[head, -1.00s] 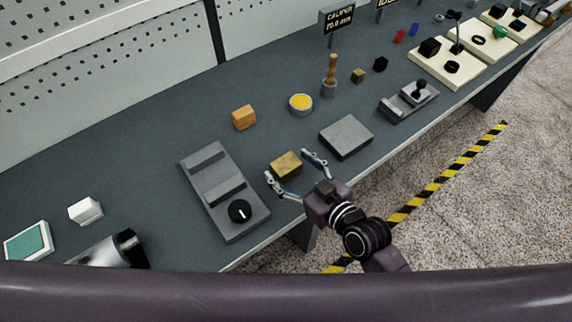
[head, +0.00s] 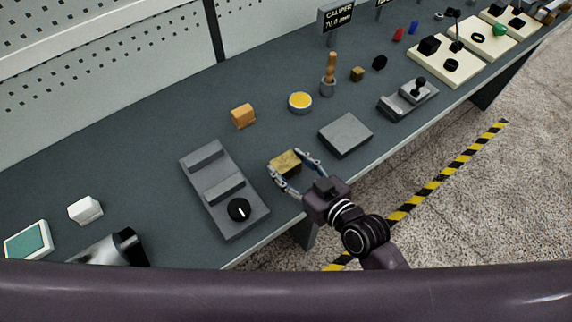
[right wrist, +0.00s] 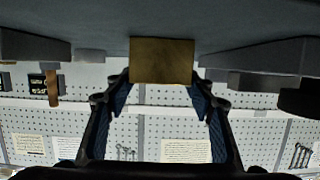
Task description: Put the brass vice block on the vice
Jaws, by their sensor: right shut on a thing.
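The brass vice block (head: 285,160) is between the fingers of my right gripper (head: 288,163), which is shut on it. I cannot tell whether the block still touches the bench. In the right wrist view the brass block (right wrist: 162,60) shows between both fingers (right wrist: 162,90). The vice (head: 222,192) is a grey base with two raised jaws and a black knob, just left of the block in the head view. The space between its jaws looks empty. My left gripper does not show.
A flat grey block (head: 345,135) lies close to the right of my gripper. An orange block (head: 243,115), a yellow-topped round piece (head: 300,103) and a wooden-handled tool (head: 330,75) stand behind. A shiny cylinder (head: 105,250) lies at the bottom left.

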